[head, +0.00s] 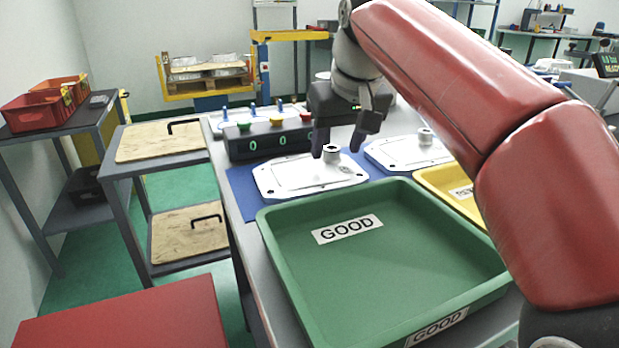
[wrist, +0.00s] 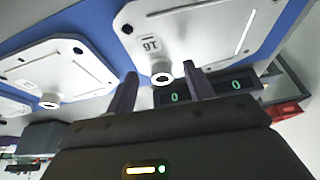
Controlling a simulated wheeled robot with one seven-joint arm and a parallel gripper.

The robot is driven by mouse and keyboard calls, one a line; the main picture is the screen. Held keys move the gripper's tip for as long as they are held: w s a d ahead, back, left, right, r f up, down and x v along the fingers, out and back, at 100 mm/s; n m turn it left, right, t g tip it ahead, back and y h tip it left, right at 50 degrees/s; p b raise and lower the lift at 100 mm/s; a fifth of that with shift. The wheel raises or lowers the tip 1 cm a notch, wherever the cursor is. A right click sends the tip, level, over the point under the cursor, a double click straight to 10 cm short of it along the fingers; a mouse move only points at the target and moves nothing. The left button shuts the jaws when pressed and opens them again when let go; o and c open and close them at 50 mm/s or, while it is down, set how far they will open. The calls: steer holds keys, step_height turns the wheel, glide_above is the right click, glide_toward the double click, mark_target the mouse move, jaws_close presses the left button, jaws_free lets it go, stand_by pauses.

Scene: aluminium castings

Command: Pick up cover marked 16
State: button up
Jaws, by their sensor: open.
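The cover marked 16 (head: 305,178) is a flat white casting with a short round boss, lying on a blue mat (head: 240,190). In the wrist view the cover (wrist: 195,30) shows its "16" mark beside the boss (wrist: 162,72). My gripper (head: 345,143) is open just above the boss in the head view. In the wrist view the fingers (wrist: 158,82) stand either side of the boss, and I see no contact. A second white cover (head: 405,152) with a boss lies to the right; it also shows at the left of the wrist view (wrist: 62,60).
An empty green tray (head: 290,268) labelled GOOD stands in front of the cover. A yellow tray (head: 432,182) is to its right, partly behind my arm. A dark counter box (head: 262,140) with coloured buttons stands close behind the cover.

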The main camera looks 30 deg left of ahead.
steer(key=shift+w+a+f, duration=0.15)
steer(key=shift+f, duration=0.45)
steer(key=shift+r, duration=0.1)
jaws_close()
steer(key=shift+r, duration=0.1)
